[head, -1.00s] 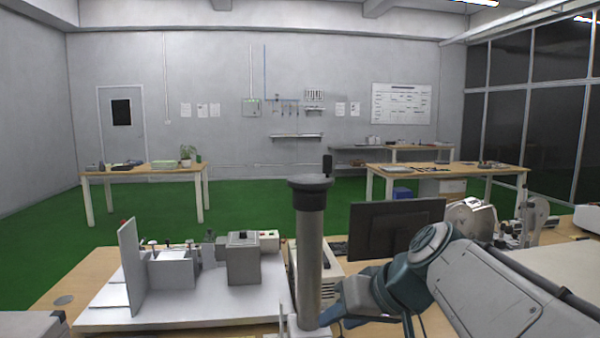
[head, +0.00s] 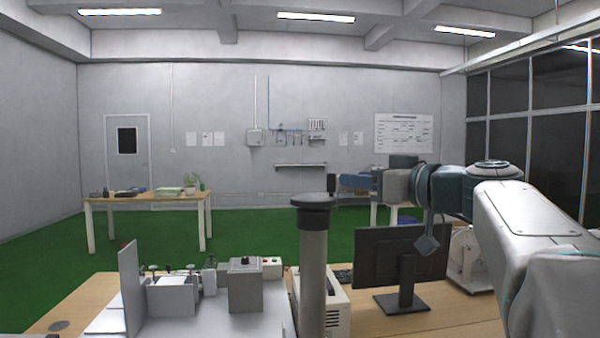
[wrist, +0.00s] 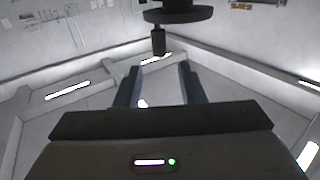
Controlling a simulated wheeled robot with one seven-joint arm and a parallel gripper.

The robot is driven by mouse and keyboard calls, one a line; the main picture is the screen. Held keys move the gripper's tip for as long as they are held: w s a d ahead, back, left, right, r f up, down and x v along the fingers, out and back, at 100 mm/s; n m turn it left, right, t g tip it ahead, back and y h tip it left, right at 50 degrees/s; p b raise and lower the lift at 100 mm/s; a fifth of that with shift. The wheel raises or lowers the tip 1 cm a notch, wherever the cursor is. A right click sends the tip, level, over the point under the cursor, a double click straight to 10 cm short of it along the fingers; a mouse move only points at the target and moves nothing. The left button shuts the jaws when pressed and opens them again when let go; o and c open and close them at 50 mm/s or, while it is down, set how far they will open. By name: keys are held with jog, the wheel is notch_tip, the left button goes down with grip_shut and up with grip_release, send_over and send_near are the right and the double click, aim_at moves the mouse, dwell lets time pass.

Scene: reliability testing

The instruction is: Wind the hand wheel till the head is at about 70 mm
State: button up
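The hand wheel (head: 314,202) is a dark disc on top of a grey upright column (head: 313,265), with a short dark crank handle (head: 331,183) standing up from its right side. In the wrist view, turned upside down, the wheel (wrist: 178,15) is at the top and the handle (wrist: 158,40) hangs from it. My gripper (head: 347,183) is to the right of the handle, at about its height, pointing left. In the wrist view its two blue fingers (wrist: 159,72) are apart with nothing between them. The handle appears just beyond the tips. No head or millimetre scale is readable.
A monitor (head: 402,268) stands on the bench to the right, below my arm. A light box (head: 322,305) is behind the column. A grey fixture with a block (head: 244,285) and an upright plate (head: 130,290) stands left. Open air surrounds the wheel's left side.

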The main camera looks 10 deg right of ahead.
aim_at(335, 176)
jog(key=p+x, duration=0.1)
jog(key=x, duration=0.6)
jog(key=shift+w+a+p, duration=0.2)
jog(key=shift+w+p, duration=0.1)
grip_shut()
